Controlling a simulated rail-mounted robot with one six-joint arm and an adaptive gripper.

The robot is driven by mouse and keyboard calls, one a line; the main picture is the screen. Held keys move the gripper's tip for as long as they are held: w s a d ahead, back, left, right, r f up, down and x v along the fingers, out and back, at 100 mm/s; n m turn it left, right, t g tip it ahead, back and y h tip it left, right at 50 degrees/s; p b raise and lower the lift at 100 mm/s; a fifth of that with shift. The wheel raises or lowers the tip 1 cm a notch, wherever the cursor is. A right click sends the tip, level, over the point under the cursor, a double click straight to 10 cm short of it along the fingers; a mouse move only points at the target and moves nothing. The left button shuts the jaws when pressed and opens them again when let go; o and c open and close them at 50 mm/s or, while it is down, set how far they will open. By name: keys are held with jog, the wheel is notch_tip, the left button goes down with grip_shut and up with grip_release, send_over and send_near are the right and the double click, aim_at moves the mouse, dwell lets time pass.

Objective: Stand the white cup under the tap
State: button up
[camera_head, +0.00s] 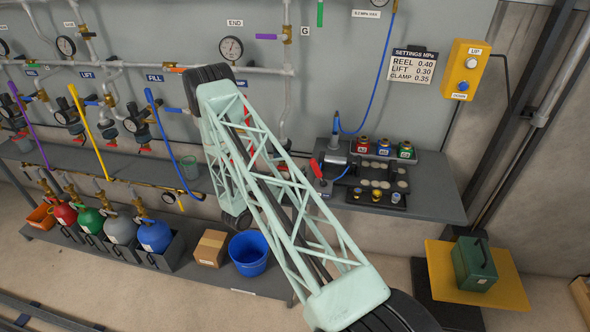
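I cannot pick out a white cup in the head view. A small pale greenish cup-like vessel (189,167) stands on the right part of the long grey shelf (110,167), just left of my arm. A small brass tap-like fitting (169,197) shows below that shelf edge, above the bench with the cylinders. I cannot tell whether it is the tap. My pale green truss arm crosses the middle of the picture and hides part of the wall and shelf behind it. My gripper is not seen.
Cylinders, including a blue one (155,236), stand on the lower bench beside a cardboard box (211,247) and a blue bucket (249,252). Coloured levers and gauges (231,48) line the wall. A right-hand shelf (435,205) holds coloured fittings. A green case (474,263) sits on a yellow board.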

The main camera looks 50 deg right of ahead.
jog(key=shift+o, duration=1)
jog(key=shift+s+f, duration=0.15)
jog(key=shift+f, duration=0.5)
jog(key=shift+a, duration=0.25)
jog(key=shift+s+a, duration=0.15)
jog(key=shift+a, duration=0.35)
jog(key=a, duration=0.3)
jog(key=shift+w+r, duration=0.2)
jog(key=a, duration=0.5)
jog(key=shift+s+a+r, duration=0.3)
jog(key=shift+a+r, duration=0.05)
jog(key=shift+s+a, duration=0.15)
jog(key=shift+a, duration=0.7)
jog(key=shift+a, duration=0.15)
jog(key=a, duration=0.8)
jog(key=shift+s, duration=0.4)
